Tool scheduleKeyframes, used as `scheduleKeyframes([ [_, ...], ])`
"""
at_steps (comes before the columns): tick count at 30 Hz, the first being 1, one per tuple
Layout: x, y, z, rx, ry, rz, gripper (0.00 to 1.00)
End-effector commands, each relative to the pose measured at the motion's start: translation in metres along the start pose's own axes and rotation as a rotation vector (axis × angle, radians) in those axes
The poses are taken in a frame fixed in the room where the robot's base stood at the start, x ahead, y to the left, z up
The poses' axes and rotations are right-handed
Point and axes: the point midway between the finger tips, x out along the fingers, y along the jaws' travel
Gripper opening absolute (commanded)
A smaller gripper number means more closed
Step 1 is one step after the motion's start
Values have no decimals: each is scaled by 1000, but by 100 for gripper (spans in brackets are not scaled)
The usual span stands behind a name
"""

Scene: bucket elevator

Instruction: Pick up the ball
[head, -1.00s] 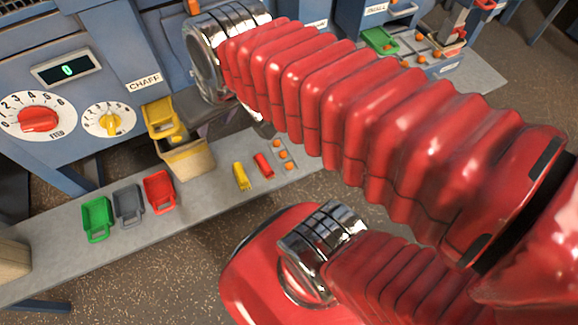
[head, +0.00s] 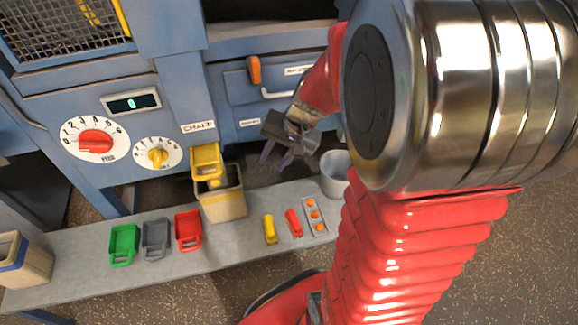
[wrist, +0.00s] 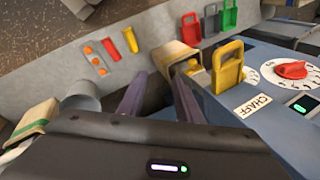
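Several small orange balls sit in a row in a grey tray (head: 307,222) on the shelf; one is the middle ball (head: 315,214). The balls also show at the upper left of the wrist view (wrist: 95,61). My gripper (head: 275,161) is above and behind the shelf, in front of the blue machine, up and left of the balls. In the wrist view its two dark fingers (wrist: 158,82) are apart with nothing between them. The gripper is not touching any ball.
A grey shelf (head: 75,258) holds green (head: 124,243), grey (head: 156,238) and red (head: 188,231) scoops, a yellow piece (head: 270,229) and a red piece (head: 294,223). A tan bin (head: 222,206) stands under the chaff chute. A grey-white bucket (head: 335,177) stands close right of my gripper.

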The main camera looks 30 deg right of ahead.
Motion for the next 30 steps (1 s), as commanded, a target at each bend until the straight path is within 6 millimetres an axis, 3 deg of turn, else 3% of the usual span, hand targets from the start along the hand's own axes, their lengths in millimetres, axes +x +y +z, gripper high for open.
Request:
scheduleKeyframes([
  [15, 90, 97, -67, 451, -34, -40, 32],
  [22, 132, 153, -83, 658, -37, -49, 32],
  [30, 184, 226, -86, 905, -38, -49, 32],
])
